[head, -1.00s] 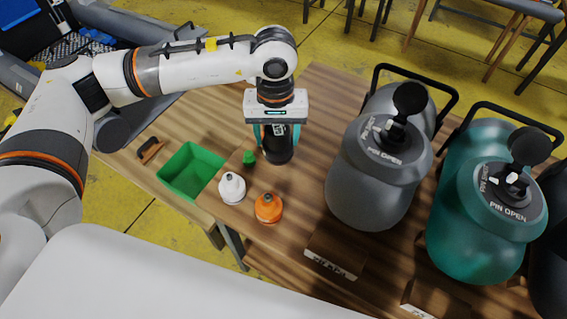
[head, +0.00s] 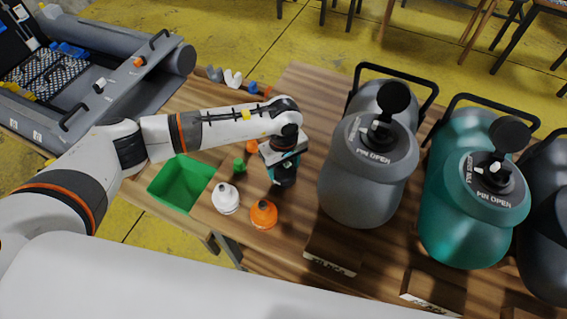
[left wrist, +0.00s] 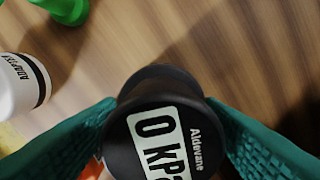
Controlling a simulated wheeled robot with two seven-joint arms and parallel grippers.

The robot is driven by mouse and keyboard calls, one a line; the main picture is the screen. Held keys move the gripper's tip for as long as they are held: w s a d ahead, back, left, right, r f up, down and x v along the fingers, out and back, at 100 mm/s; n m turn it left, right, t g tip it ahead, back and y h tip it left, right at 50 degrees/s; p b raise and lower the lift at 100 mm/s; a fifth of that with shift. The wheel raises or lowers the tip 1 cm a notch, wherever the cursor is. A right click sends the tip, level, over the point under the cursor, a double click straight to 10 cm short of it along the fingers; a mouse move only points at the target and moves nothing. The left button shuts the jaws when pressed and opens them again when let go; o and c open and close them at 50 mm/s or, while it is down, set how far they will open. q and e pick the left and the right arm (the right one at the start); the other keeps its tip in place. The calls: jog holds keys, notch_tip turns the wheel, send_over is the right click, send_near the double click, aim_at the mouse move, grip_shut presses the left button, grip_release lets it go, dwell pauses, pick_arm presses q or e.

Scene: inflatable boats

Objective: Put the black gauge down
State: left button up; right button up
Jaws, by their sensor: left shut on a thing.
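The black gauge (head: 284,178) is in my left gripper (head: 283,165), low over the wooden table. My right gripper is not in view.
A large grey canister (head: 362,170) and a teal canister (head: 460,220) stand to the right.

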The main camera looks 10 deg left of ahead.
pick_arm(q)
jog(key=shift+f, duration=0.3)
jog(key=o, duration=0.7)
jog(key=shift+f, duration=0.1)
jog(key=o, duration=0.4)
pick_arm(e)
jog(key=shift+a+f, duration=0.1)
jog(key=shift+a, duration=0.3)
pick_arm(q)
jog(key=shift+r, duration=0.35)
notch_tip(320, 180, up, 10)
jog(key=b, duration=0.3)
jog(key=shift+r, duration=0.9)
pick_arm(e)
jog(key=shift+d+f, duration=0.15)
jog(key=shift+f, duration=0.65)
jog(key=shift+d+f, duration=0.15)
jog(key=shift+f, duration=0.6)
